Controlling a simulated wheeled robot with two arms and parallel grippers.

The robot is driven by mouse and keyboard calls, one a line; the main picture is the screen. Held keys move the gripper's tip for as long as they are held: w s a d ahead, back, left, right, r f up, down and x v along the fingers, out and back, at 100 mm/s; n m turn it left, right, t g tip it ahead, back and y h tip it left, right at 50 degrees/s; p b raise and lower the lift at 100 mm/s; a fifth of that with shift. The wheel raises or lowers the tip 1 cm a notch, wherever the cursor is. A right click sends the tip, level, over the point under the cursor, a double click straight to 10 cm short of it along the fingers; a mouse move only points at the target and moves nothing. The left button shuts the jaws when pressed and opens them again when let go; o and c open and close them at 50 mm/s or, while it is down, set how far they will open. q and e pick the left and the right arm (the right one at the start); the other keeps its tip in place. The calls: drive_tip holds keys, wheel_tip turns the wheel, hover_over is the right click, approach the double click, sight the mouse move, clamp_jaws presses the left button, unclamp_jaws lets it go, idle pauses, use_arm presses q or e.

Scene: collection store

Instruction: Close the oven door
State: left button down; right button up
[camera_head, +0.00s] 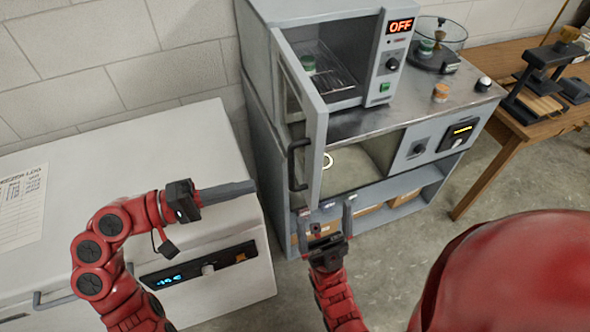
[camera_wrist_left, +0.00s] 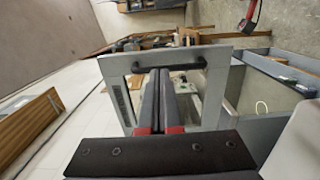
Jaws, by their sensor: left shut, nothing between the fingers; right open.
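The oven (camera_head: 345,55) sits on a grey cabinet, its front open to a wire rack inside. The oven door (camera_head: 300,85) stands swung out toward me from the oven's left side, with a black handle (camera_head: 297,165) near its free edge. The door frame (camera_wrist_left: 218,95) and handle (camera_wrist_left: 170,62) also show in the left wrist view, ahead of the fingers. My left gripper (camera_head: 252,188) is shut and empty, left of the door, its tips pointing at it, apparently with a gap. My right gripper (camera_head: 325,212) is open and empty, just below the door's lower free corner.
A white freezer (camera_head: 130,150) with a paper sheet stands at the left, under my left arm. Jars and a glass-bowled device (camera_head: 438,45) stand on the metal top right of the oven. A wooden table (camera_head: 520,120) is at the right. Floor between is clear.

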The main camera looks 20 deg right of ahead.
sight(313, 169)
use_arm(q)
drive_tip(key=d+p, duration=0.2)
drive_tip(key=d, duration=0.9)
drive_tip(key=shift+s, duration=0.1)
drive_tip(key=shift+d, duration=0.1)
